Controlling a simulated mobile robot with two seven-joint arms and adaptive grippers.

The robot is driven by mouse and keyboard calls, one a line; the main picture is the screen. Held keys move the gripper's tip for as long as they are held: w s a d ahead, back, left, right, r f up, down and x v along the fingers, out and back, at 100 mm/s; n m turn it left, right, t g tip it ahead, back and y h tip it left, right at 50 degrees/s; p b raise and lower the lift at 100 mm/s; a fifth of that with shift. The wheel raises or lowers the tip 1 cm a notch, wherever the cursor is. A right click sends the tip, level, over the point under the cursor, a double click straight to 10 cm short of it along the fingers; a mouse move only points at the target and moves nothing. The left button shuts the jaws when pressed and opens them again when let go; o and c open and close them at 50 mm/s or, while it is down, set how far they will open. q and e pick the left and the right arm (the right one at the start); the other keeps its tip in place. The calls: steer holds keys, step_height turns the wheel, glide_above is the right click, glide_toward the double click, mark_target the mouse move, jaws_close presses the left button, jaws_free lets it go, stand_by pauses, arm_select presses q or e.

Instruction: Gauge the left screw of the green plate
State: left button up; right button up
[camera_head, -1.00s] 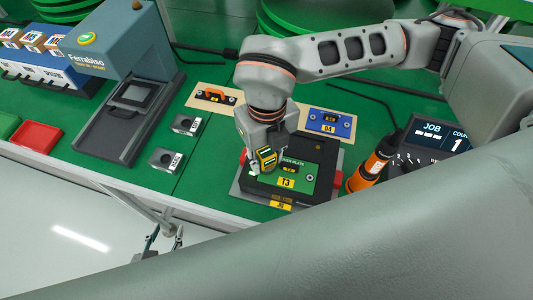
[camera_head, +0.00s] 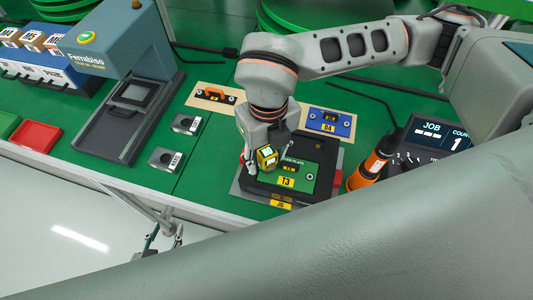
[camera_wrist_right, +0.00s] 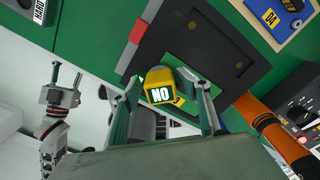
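The green plate (camera_head: 298,181) with a yellow "13" label lies in a black fixture (camera_head: 257,188). One screw (camera_head: 310,177) shows at its right end; the left screw is hidden behind the gauge and my gripper. My right gripper (camera_head: 263,147) points down over the plate's left end. It is shut on a yellow gauge (camera_head: 267,158), which also shows in the right wrist view (camera_wrist_right: 160,94) with "NO" on its display. I cannot tell whether the gauge touches the screw. My left gripper (camera_head: 164,236) is open and empty, low in front of the table, and also in the wrist view (camera_wrist_right: 66,77).
An orange and black tool (camera_head: 369,170) stands to the right, beside the job display (camera_head: 440,136). Two grey blocks (camera_head: 186,124) and a red tray (camera_head: 36,136) are to the left.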

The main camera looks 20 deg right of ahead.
mark_target(267, 152)
steer(key=shift+s+d, duration=0.2)
steer(key=shift+s, duration=0.2)
steer(key=r, duration=1.2)
steer(key=shift+w+a, duration=0.15)
steer(key=shift+w, duration=0.2)
